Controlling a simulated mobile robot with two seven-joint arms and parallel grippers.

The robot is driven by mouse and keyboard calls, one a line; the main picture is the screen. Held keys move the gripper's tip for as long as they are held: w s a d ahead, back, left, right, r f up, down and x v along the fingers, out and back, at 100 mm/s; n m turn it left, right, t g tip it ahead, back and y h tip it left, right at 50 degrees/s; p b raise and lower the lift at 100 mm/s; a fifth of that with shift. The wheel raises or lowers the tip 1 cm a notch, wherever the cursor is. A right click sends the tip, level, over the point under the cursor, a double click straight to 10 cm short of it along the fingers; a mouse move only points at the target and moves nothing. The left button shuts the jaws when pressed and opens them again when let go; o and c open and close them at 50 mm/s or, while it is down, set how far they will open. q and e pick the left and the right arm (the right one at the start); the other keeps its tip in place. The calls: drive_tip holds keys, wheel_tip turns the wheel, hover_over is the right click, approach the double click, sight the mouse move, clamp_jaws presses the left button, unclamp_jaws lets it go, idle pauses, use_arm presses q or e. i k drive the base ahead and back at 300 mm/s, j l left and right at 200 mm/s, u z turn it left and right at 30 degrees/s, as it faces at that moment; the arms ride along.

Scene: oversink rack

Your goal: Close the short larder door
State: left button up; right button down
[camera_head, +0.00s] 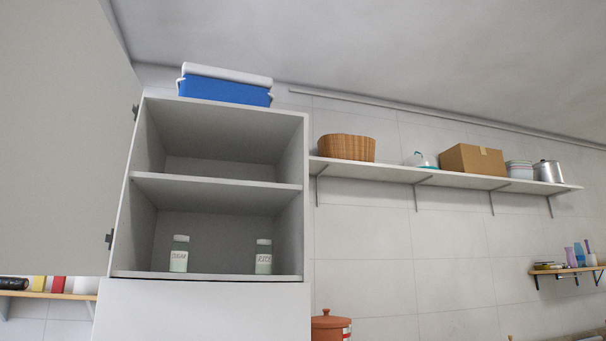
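The larder (220,183) is a grey cabinet with its upper compartment open to view. Its short door (55,150) stands wide open on the left, joined by two dark hinges at the cabinet's left edge. Inside are one shelf and two labelled glass jars, a left jar (180,256) and a right jar (263,259), standing on the compartment floor. A pale lower front (200,312) is below the opening. Neither of my grippers is in view.
A blue cooler box (225,87) with a white lid sits on top of the larder. A wall shelf (390,172) on the right holds a wicker basket (346,148), a cardboard box (473,159) and pots. A terracotta pot (330,326) stands lower right. The space before the opening looks clear.

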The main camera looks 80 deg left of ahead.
sight(71, 95)
drive_tip(key=u, duration=0.4)
drive_tip(key=k+u, duration=0.15)
drive_tip(key=u, duration=0.65)
drive_tip(key=k+j+u, duration=0.15)
drive_tip(key=u, duration=0.35)
drive_tip(key=k+j+u, duration=0.2)
drive_tip(key=u, duration=0.3)
drive_tip(key=k+j+u, duration=0.2)
drive_tip(key=j, duration=0.15)
drive_tip(key=j+u, duration=0.25)
drive_tip(key=k+j, duration=0.1)
drive_tip(key=j, duration=0.3)
drive_tip(key=k+j, duration=0.1)
drive_tip(key=j, duration=0.3)
